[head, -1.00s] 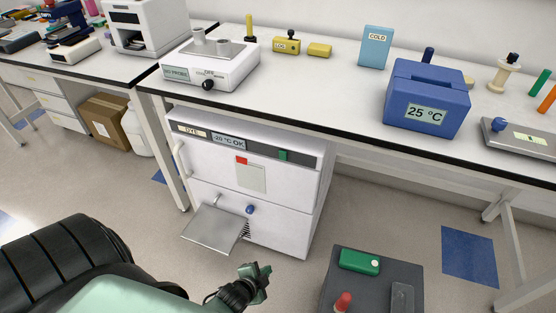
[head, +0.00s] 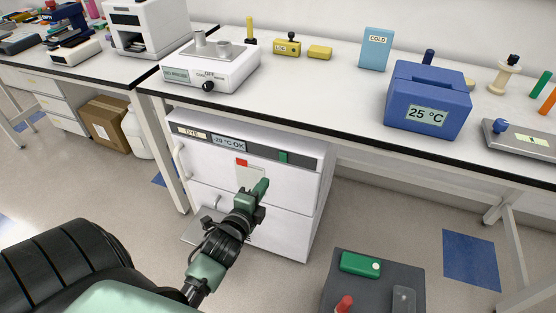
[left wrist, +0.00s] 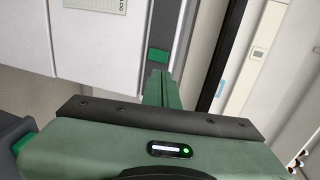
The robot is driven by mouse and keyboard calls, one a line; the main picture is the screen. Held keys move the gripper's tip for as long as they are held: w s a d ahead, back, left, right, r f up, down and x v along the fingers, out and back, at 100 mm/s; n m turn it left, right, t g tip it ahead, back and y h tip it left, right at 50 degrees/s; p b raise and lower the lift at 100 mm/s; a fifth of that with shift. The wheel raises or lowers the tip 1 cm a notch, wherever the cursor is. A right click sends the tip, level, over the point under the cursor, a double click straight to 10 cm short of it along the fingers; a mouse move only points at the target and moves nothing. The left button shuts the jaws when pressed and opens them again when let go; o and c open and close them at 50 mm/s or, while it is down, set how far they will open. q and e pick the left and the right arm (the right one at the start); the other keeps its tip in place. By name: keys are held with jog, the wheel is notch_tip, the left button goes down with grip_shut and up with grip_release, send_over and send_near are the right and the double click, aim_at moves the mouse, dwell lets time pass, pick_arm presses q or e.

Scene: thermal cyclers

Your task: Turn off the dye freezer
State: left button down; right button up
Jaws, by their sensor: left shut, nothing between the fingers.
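The dye freezer (head: 293,205) is a white cabinet under the bench, with a "DYE" label and a display (head: 228,143) reading "-20 °C OK". A green switch (head: 283,157) sits at the right of its dark top strip. It also shows in the left wrist view (left wrist: 158,56), just beyond the fingertips. My left gripper (head: 262,187) is shut and empty in front of the freezer, below and left of the switch in the head view. I cannot tell whether it touches the freezer. My arm hides much of the lower front. My right gripper is not in view.
A metal tray (head: 193,238) juts from the freezer's lower front, partly behind my arm. A dark grey cart top (head: 340,290) with a green box (head: 360,263) stands at the lower right. The bench (head: 300,85) overhangs the freezer.

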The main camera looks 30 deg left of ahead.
aim_at(282, 154)
pick_arm(q)
jog(key=x, duration=0.8)
jog(key=r+x, duration=0.1)
jog(key=x, duration=0.3)
jog(key=shift+w, duration=0.35)
jog(key=shift+w+r+p, duration=0.2)
jog(key=shift+r+p, duration=0.2)
jog(key=shift+p, duration=0.5)
jog(key=shift+f+g, duration=0.25)
jog(key=shift+g, duration=0.05)
